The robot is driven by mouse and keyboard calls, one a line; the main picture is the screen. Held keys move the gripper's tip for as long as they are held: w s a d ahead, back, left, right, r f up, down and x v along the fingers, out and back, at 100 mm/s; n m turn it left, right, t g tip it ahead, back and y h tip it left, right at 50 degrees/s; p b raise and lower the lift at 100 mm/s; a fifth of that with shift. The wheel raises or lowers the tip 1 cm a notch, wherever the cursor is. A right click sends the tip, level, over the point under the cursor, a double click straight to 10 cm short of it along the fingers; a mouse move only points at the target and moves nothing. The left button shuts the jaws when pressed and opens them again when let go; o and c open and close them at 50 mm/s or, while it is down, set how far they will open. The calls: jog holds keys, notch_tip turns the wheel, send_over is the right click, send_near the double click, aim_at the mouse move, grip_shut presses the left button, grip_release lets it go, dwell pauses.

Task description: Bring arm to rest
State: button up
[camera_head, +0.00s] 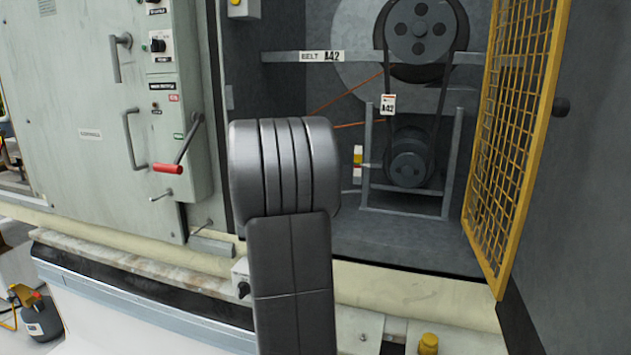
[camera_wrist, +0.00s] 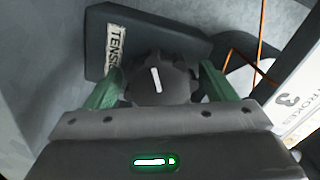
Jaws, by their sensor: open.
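In the wrist view my gripper (camera_wrist: 161,69) is open, with one green finger on each side of a dark scalloped knob (camera_wrist: 160,88). The knob has a white mark on its face. I cannot tell whether the fingers touch it.
The yellow mesh door (camera_head: 515,130) stands open at the right. Inside the compartment are a large upper pulley (camera_head: 420,30), a lower pulley (camera_head: 408,160) and a grey frame (camera_head: 445,170). A red-handled lever (camera_head: 168,168) sticks out at the left. A white placard (camera_wrist: 300,110) is close at right in the wrist view.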

jog(key=n+p, duration=0.6)
jog(key=shift+r+n+p, duration=0.15)
jog(key=shift+n+p, duration=0.15)
jog(key=n+p, duration=0.5)
jog(key=p, duration=0.2)
jog(key=shift+d, duration=0.1)
jog(key=shift+n+p, duration=0.5)
jog(key=shift+p, duration=0.4)
jog(key=shift+f, duration=0.3)
jog(key=shift+s, duration=0.1)
